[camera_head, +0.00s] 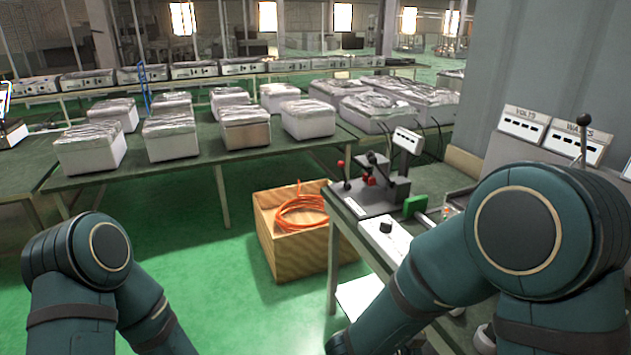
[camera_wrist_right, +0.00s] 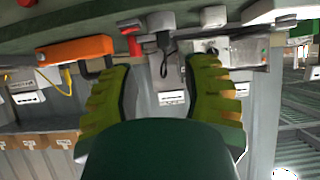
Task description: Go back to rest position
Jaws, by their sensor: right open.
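My right gripper (camera_wrist_right: 162,78) shows in the right wrist view with its two yellow-green fingers spread apart and nothing between them. In the head view only parts of my two arms show, low at the left and low at the right. Neither gripper shows there, and my left gripper is in neither view. A test fixture with red-tipped levers (camera_head: 370,182) stands on the workbench (camera_head: 437,180) at the right, beside a green block (camera_head: 415,206) and a panel with a black knob (camera_head: 386,230).
VOLTS (camera_head: 522,124) and WATTS (camera_head: 578,143) meters stand at the right. A box (camera_head: 290,247) with orange hose (camera_head: 301,214) sits beside the bench. Several wrapped units cover the long table (camera_head: 190,170) behind. An orange object (camera_wrist_right: 75,50) lies beyond the right fingers. Green floor is open between my arms.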

